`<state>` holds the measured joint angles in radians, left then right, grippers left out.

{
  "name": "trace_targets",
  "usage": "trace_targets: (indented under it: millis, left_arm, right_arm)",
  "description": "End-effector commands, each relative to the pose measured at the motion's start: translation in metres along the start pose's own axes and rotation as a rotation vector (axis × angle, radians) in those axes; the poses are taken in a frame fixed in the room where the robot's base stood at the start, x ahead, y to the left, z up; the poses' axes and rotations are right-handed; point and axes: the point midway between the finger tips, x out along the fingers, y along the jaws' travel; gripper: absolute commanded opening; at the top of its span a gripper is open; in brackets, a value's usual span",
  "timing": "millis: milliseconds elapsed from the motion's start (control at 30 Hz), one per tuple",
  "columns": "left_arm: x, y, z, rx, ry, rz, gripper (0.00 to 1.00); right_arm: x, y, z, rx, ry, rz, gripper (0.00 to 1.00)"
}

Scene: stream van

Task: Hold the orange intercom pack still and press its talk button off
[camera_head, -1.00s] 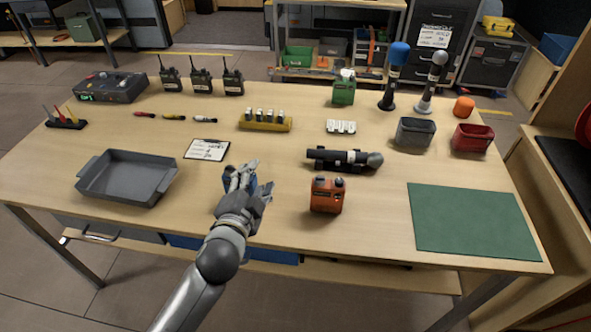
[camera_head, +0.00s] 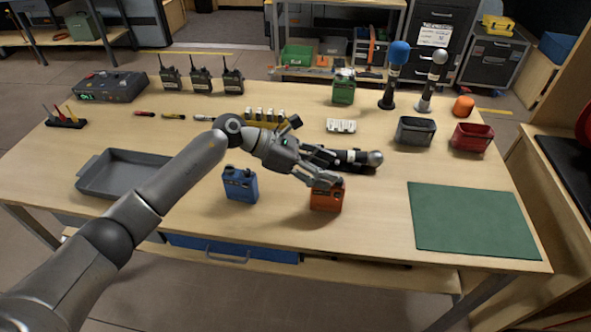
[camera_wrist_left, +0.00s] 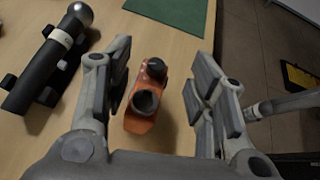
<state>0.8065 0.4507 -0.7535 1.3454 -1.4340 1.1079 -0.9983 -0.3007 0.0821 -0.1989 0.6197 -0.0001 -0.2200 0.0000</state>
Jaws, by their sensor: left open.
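The orange intercom pack (camera_head: 326,197) stands upright near the front of the table, right of a blue pack. My left gripper (camera_head: 325,176) is at its top in the head view, covering part of it. In the left wrist view the orange pack (camera_wrist_left: 148,97) lies between the open fingers of the left gripper (camera_wrist_left: 163,82), nearer the left finger, with two dark knobs on top. I see no clear contact. Its talk button cannot be made out.
The blue pack (camera_head: 240,184) stands left of the orange one. A black microphone (camera_head: 352,161) lies in a cradle just behind. A green mat (camera_head: 470,218) lies to the right. A grey tray (camera_head: 108,176) is partly behind my left arm.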

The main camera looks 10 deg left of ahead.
Motion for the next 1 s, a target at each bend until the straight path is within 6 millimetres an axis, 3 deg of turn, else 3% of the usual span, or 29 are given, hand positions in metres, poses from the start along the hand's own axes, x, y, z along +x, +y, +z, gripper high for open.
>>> trace_targets:
  millis: [200,367,933,1000]
  left_arm:
    - [-0.036,0.016,-0.041,0.113,0.263,-0.059,0.51]
    - [-0.042,0.017,-0.051,0.129,0.315,-0.076,0.51]
    - [0.017,0.013,-0.069,0.127,0.31,-0.078,0.51]
    - [0.026,0.013,-0.076,0.129,0.311,-0.076,0.51]
  right_arm:
    - [0.0,-0.002,-0.001,0.0,0.001,-0.002,0.0]
    - [0.0,-0.004,-0.001,0.0,0.002,-0.004,0.0]
    - [0.006,-0.004,-0.001,0.0,0.002,-0.005,0.0]
    - [0.02,-0.004,0.0,0.0,0.003,-0.005,0.0]
